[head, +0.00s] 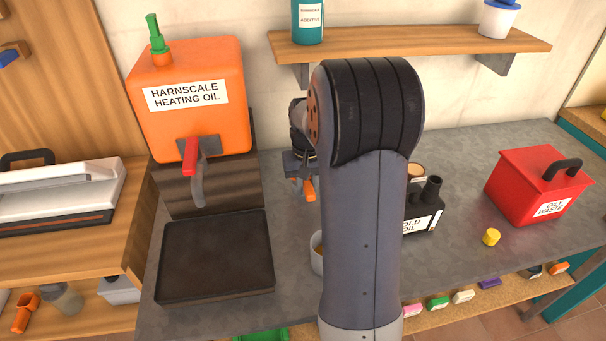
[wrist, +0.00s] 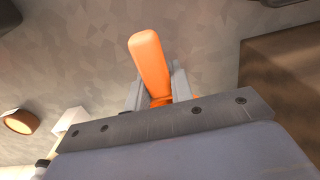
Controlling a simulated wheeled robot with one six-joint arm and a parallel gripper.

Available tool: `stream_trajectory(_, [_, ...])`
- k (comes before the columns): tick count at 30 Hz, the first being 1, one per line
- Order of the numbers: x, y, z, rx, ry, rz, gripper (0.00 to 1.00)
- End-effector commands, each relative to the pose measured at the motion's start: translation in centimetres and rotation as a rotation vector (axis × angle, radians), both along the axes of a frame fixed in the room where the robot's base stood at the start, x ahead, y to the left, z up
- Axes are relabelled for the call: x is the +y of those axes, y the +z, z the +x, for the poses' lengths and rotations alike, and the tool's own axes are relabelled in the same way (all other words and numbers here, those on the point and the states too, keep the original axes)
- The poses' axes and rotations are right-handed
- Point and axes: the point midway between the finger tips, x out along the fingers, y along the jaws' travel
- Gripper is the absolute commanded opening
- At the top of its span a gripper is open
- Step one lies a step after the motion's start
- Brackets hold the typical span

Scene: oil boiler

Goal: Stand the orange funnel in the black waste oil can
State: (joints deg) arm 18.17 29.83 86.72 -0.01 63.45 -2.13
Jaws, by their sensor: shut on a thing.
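My gripper (head: 305,185) is above the grey bench, left of my upright arm. It is shut on an orange piece (head: 309,190), which appears to be the orange funnel. In the wrist view my gripper (wrist: 157,92) has a rounded, elongated orange part (wrist: 150,62) between its fingers; the rest of the piece is hidden. The black waste oil can (head: 425,219), with a white label ending in "OLD OIL", stands on the bench to the right. Its short black neck shows, but my arm hides its left side. The gripper is well left of the can.
An orange heating oil tank (head: 190,120) with a red-handled tap stands above a dark tray (head: 214,258). A red oily waste bin (head: 535,190) and a yellow cap (head: 491,237) are at right. A pale cup (head: 317,262) is partly behind my arm. A wall shelf (head: 400,45) hangs above.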

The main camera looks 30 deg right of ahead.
Motion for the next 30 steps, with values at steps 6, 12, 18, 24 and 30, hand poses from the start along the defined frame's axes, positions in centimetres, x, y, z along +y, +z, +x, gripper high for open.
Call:
stream_trajectory(6, [0.0,0.0,0.0,0.000,0.000,0.000,0.00])
stream_trajectory(12, [0.0,0.1,0.0,-0.001,0.000,0.000,0.00])
stream_trajectory(18, [0.0,2.0,0.1,-0.004,0.000,-0.001,0.00])
stream_trajectory(24, [0.0,6.2,0.1,-0.006,0.000,-0.002,0.00])
stream_trajectory(30, [0.0,9.2,0.1,-0.003,0.000,-0.001,0.00])
